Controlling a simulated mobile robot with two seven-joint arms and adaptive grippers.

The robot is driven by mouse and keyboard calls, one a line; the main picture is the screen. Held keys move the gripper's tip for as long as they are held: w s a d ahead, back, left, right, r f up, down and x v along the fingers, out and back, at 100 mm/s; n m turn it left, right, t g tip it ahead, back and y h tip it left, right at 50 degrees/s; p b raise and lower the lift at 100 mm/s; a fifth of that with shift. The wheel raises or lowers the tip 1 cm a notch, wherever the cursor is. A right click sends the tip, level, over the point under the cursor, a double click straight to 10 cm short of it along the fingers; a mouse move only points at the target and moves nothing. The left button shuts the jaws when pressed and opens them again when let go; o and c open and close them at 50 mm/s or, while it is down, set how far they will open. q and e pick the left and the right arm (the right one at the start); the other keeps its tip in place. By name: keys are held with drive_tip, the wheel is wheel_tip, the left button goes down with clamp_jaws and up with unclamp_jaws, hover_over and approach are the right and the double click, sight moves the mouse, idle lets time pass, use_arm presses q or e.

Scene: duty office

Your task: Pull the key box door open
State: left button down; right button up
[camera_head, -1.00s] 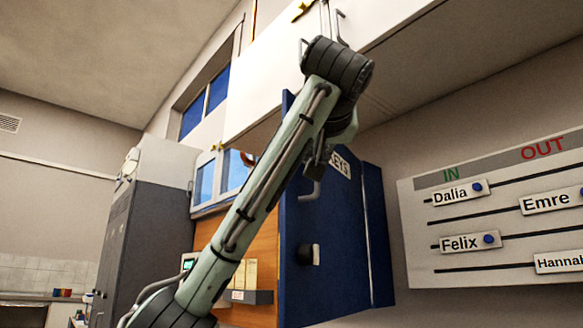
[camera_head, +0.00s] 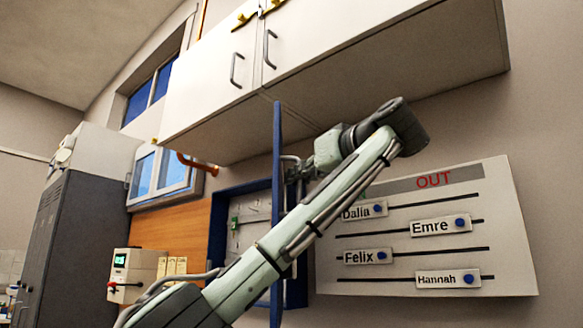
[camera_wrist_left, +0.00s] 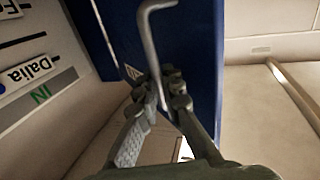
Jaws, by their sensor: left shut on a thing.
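The blue key box door (camera_head: 277,140) stands swung out from the wall, seen nearly edge-on in the head view. Left of it the blue-framed key box (camera_head: 219,215) shows its pale inside with a small green item; my arm hides part of the box. My left gripper (camera_head: 292,172) is at the door's right-hand face. In the left wrist view the gripper (camera_wrist_left: 160,95) is shut around the bent metal handle (camera_wrist_left: 150,30), with the blue door (camera_wrist_left: 197,60) behind it. My right gripper is in neither view.
White wall cupboards (camera_head: 350,60) hang above the door and arm. The IN/OUT name board (camera_head: 510,240) is on the wall at right, behind my arm. A small device with a green display (camera_head: 135,270) and a grey locker (camera_head: 85,220) stand at left.

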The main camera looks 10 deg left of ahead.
use_arm(q)
drive_tip(key=shift+d+r, duration=0.1)
drive_tip(key=shift+d, duration=0.05)
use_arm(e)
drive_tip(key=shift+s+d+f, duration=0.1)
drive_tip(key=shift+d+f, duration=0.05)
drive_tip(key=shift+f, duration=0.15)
use_arm(q)
drive_tip(key=c, duration=1.9)
unclamp_jaws()
drive_tip(key=shift+w, duration=0.1)
drive_tip(key=v, duration=1.2)
